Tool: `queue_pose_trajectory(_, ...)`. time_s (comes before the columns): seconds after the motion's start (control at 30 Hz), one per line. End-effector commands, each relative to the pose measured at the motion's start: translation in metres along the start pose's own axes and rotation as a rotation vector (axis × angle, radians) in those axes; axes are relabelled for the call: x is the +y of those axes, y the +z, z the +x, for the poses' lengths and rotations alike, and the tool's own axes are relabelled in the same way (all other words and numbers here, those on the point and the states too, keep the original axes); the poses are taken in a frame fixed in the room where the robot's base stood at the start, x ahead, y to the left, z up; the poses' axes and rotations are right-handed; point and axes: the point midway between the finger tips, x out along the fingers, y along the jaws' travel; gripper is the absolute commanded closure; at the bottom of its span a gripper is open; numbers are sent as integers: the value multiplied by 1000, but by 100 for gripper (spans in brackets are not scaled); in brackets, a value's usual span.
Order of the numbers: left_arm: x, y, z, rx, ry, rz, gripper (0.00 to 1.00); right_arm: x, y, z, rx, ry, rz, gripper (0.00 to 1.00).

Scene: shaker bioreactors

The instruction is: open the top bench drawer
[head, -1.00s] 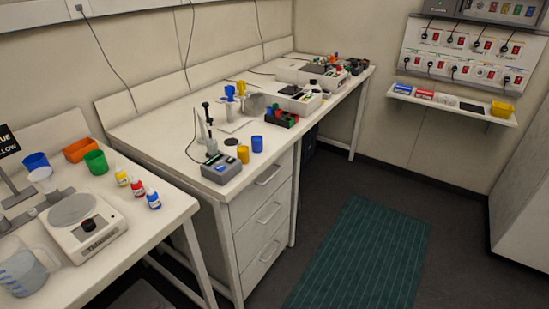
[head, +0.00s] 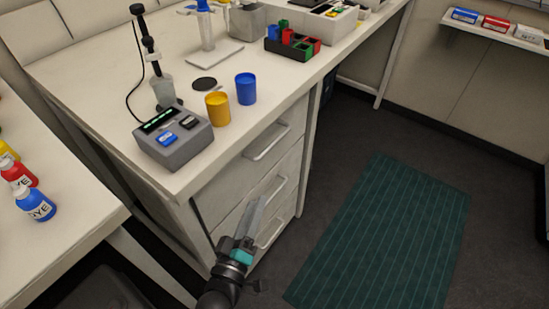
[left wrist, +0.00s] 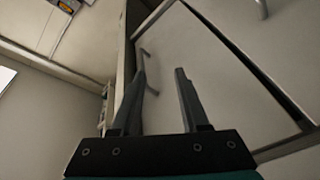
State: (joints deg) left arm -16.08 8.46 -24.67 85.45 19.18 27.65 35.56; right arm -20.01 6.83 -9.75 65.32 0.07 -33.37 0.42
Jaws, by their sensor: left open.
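The white bench drawer unit stands under the bench top, with three drawers stacked, all looking shut. The top drawer (head: 240,165) has a pale bar handle (head: 268,141) on its front. My left gripper (head: 258,202) is open and empty in front of the drawer fronts, lower in the picture than the top handle and overlapping the lower drawers. In the left wrist view the two dark fingers (left wrist: 160,72) stand apart, with a pale drawer front (left wrist: 215,80) beyond them. Part of a handle shows beside the left finger; I cannot tell which drawer's. My right gripper is out of view.
On the bench top stand a grey device (head: 173,140), a yellow cup (head: 217,109) and a blue cup (head: 246,88). Dye bottles (head: 34,200) stand on the table at left. A green mat (head: 390,230) lies on clear floor at right.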

Motion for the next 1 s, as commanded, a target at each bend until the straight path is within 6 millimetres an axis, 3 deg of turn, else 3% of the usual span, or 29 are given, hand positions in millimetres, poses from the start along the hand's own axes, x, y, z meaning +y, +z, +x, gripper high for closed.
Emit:
queue_pose_trajectory(0.1, 16, -9, 5, 65, 77, -72, 55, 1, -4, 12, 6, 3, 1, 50)
queue_pose_trajectory(0.37, 30, -20, 22, 100, 117, -112, 55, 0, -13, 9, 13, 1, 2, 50)
queue_pose_trajectory(1.0, 40, -29, 127, 97, 114, -108, 55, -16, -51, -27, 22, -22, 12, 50)
